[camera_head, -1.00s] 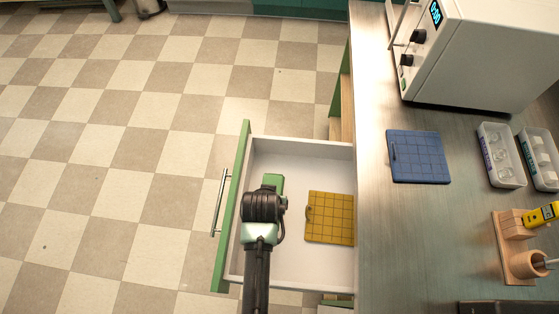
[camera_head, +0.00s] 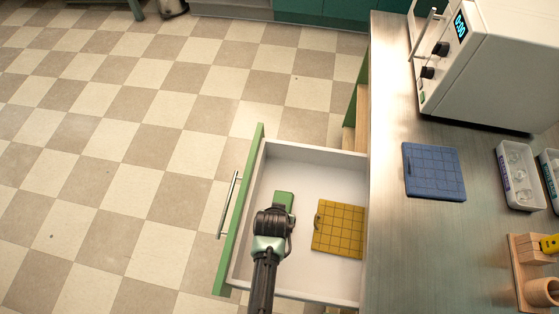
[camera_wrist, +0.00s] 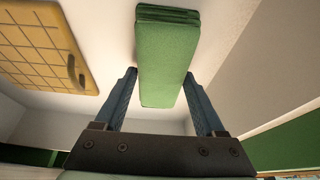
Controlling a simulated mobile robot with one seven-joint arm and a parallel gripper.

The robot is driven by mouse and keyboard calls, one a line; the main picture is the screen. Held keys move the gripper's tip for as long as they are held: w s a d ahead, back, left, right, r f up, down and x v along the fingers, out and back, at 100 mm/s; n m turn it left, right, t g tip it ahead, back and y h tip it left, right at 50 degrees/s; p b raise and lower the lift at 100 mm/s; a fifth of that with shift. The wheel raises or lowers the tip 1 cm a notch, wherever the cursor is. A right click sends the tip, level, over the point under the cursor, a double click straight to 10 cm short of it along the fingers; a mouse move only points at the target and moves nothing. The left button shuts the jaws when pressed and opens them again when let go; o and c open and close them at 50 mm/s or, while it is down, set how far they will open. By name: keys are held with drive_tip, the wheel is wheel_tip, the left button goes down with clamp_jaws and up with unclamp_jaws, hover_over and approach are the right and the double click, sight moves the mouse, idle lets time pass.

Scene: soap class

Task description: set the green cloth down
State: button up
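The green cloth (camera_head: 284,199) is a folded, flat-sided bundle over the left part of the open drawer (camera_head: 309,147). In the wrist view the cloth (camera_wrist: 167,55) lies lengthwise between the two fingers, whose tips meet its long sides. My gripper (camera_wrist: 160,74) appears shut on it. In the head view my gripper (camera_head: 280,210) points down inside the drawer outline, and my wrist hides the cloth's near part. I cannot tell whether the cloth touches the drawer floor.
A yellow gridded pad (camera_head: 338,228) lies in the drawer right of the cloth; it also shows in the wrist view (camera_wrist: 40,45). White drawer floor is free behind both. On the counter are a blue pad (camera_head: 434,171), a white appliance (camera_head: 490,75), a clear-item tray (camera_head: 521,175) and a wooden holder (camera_head: 527,270).

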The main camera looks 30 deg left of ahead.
drive_tip(key=o, duration=0.4)
drive_tip(key=shift+r, duration=0.1)
drive_tip(key=p+v, duration=0.2)
drive_tip(key=v, duration=1)
drive_tip(key=shift+p, duration=0.3)
